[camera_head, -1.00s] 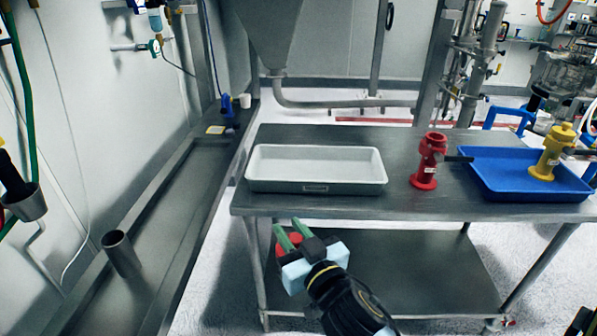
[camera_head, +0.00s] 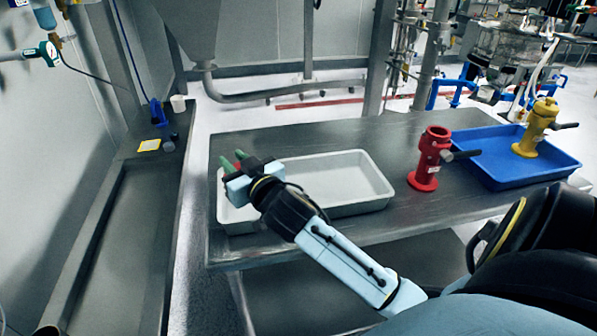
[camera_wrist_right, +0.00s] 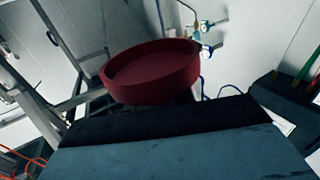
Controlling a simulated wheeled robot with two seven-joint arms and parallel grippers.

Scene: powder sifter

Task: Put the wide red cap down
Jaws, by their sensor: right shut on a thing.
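The wide red cap (camera_wrist_right: 152,75) shows large in the right wrist view, round and dark red with a raised rim. My right gripper (camera_head: 239,158) is shut on it, over the left end of the white tray (camera_head: 345,207) in the head view. The gripper's green fingers point up and left. I cannot tell how high the cap is above the tray. My left gripper is not in view.
The tray stands on a dark metal table (camera_head: 330,138). A red valve (camera_head: 424,180) stands right of the tray. A blue tray (camera_head: 495,165) with a yellow valve (camera_head: 535,125) stands farther right. The visible part of the white tray is empty.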

